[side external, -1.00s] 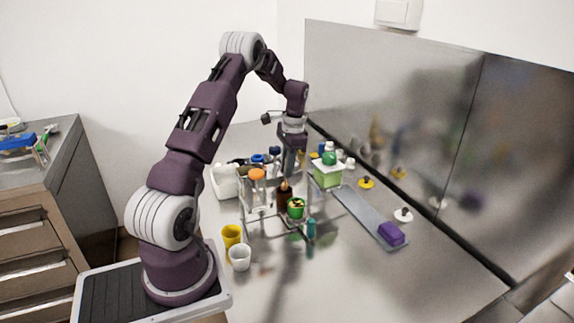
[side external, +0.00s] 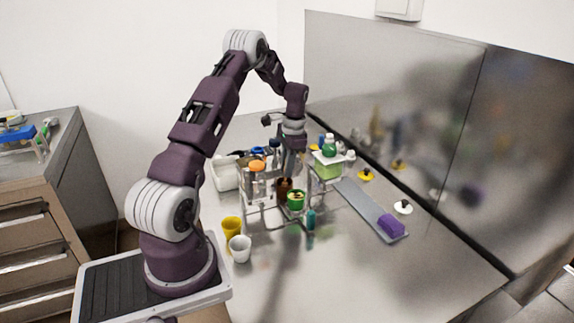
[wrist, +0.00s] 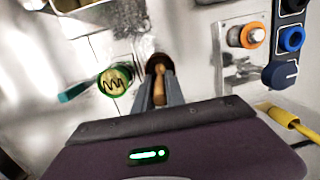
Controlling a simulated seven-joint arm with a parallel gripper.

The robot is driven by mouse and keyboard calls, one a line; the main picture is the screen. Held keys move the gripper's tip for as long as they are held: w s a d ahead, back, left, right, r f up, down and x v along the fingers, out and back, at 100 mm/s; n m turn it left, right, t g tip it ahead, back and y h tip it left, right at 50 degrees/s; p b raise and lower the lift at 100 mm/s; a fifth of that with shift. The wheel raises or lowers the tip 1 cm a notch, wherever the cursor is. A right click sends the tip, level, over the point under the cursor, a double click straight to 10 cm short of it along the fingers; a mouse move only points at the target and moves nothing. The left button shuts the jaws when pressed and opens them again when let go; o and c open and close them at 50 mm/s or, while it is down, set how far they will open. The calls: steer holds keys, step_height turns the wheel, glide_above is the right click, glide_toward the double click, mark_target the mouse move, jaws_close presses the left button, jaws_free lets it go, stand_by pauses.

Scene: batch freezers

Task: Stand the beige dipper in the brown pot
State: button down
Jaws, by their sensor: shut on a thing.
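The brown pot (side external: 284,190) stands in the middle of the work area, beside a green pot (side external: 296,200). In the wrist view the brown pot's rim (wrist: 159,58) shows just past my fingertips. My gripper (wrist: 160,80) is shut on the beige dipper (wrist: 159,92), which lies between the two fingers and points toward the pot's mouth. I cannot tell whether its far end is inside the pot. In the side view my gripper (side external: 291,172) is close above the brown pot, and the dipper is too small to make out.
The green pot with a zigzag mark (wrist: 115,82) is just left of my fingers. An orange-topped item (side external: 257,166) and a green-capped bottle (side external: 329,146) stand nearby. Yellow (side external: 231,229) and white (side external: 240,249) cups are in front. A purple block (side external: 390,225) lies right. The front right counter is clear.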

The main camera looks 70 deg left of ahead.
steer(key=shift+f, duration=0.55)
steer(key=c, duration=1.3)
jaws_free()
steer(key=o, duration=0.5)
steer(key=shift+c, duration=0.2)
steer(key=shift+r, duration=3.55)
